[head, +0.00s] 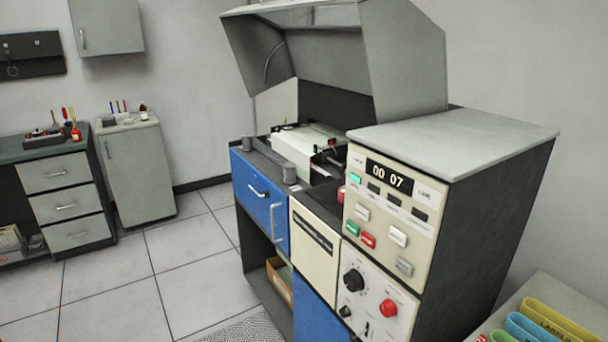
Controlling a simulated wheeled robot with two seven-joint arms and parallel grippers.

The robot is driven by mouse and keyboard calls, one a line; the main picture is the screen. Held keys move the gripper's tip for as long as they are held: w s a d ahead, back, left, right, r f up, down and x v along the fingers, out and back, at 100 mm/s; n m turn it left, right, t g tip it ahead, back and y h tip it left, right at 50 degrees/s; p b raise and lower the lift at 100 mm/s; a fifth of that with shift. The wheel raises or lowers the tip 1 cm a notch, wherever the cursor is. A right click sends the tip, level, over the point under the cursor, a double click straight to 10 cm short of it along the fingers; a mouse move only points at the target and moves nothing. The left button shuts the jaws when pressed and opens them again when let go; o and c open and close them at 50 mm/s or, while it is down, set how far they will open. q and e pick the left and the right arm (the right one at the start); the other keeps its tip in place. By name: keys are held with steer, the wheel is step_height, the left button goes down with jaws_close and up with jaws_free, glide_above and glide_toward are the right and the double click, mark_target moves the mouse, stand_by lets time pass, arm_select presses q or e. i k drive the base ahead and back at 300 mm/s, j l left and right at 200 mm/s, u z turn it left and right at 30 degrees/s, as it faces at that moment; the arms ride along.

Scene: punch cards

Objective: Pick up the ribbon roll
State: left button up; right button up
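No clearly identifiable ribbon roll shows in the head view. A small grey cylinder (289,173) stands on the machine's dark deck, and a similar grey cylinder (247,143) stands farther back by the left edge. They may be spools, but I cannot tell whether either is the ribbon roll. A small red-pink round part (341,194) sits beside the control panel, partly hidden. Neither of my grippers is in view.
The machine (262,198) has a raised grey hood (405,60) and a control panel (390,212) reading 00 07. Coloured label holders (560,322) sit at the lower right. A drawer unit (62,205) and a cabinet (140,172) stand left. The tiled floor between is clear.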

mark_target(290, 172)
steer(key=j+z, duration=0.1)
steer(key=z, duration=0.3)
steer(key=i+j+z, duration=0.1)
steer(key=z, duration=0.3)
steer(key=j+z, duration=0.1)
steer(key=z, duration=0.3)
steer(key=j+z, duration=0.35)
steer(key=j, duration=0.25)
steer(key=j+z, duration=0.3)
steer(key=j, duration=0.4)
steer(key=j+z, duration=0.35)
steer(key=j, duration=0.25)
steer(key=k+j, duration=0.1)
steer(key=j, duration=0.4)
steer(key=k+j, duration=0.1)
steer(key=j, duration=0.35)
steer(key=j+z, duration=0.1)
steer(key=j, duration=0.4)
steer(key=k+j, duration=0.15)
steer(key=j, duration=0.3)
steer(key=k+j, duration=0.15)
steer(key=j, duration=0.35)
